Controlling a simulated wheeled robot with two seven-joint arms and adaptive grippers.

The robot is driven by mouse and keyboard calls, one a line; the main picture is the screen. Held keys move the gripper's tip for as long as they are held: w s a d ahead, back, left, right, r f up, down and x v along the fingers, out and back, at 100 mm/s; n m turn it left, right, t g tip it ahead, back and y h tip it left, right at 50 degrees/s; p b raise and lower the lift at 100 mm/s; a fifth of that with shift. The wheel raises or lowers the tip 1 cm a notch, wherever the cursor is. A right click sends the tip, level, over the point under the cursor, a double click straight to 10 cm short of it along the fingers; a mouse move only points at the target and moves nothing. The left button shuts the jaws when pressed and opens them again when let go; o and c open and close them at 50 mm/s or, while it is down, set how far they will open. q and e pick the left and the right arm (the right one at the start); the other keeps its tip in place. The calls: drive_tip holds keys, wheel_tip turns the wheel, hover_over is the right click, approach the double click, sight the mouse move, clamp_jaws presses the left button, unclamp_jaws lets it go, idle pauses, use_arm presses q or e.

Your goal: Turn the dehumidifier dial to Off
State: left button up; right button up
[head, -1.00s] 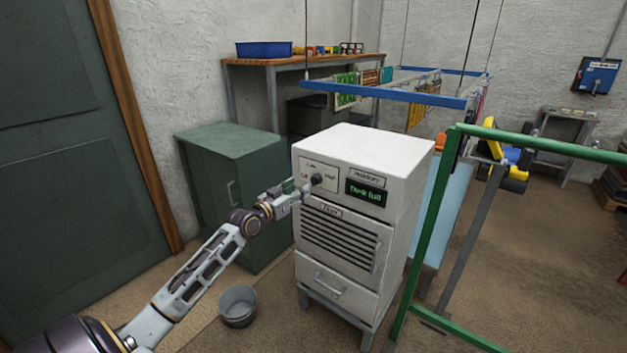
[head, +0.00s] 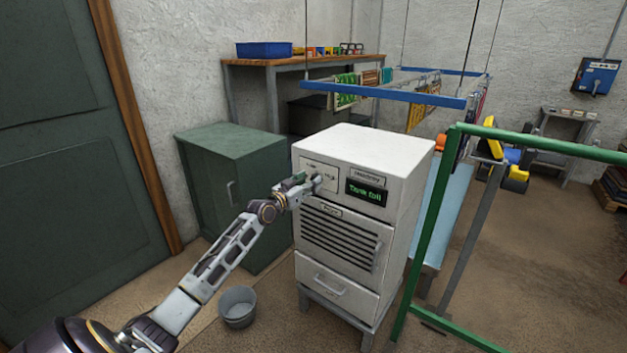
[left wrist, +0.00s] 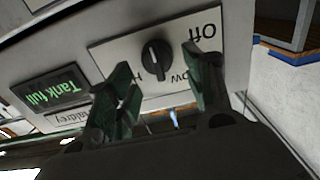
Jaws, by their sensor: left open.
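The white dehumidifier (head: 380,150) stands on a low grey stand. Its display (head: 366,193) reads "Tank full". The black dial (left wrist: 155,60) sits on a pale plate (left wrist: 106,48) marked Off, Low and High, seen upside down in the left wrist view. A white line marks the knob, but I cannot tell surely which setting it indicates. My left gripper (head: 312,183) is in front of the dial plate and hides the dial in the head view. In the left wrist view the open fingers (left wrist: 156,66) lie on either side of the dial; contact is not clear. My right gripper is not in view.
A green cabinet (head: 225,180) stands left of the dehumidifier, with a grey bucket (head: 238,305) on the floor in front. A green frame (head: 428,235) stands close on the right. A blue hanging rail (head: 385,91) is behind the dehumidifier.

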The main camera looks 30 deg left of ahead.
use_arm(q)
drive_tip(key=shift+w+d, duration=0.15)
drive_tip(key=shift+w, duration=1.45)
drive_tip(key=c, duration=0.9)
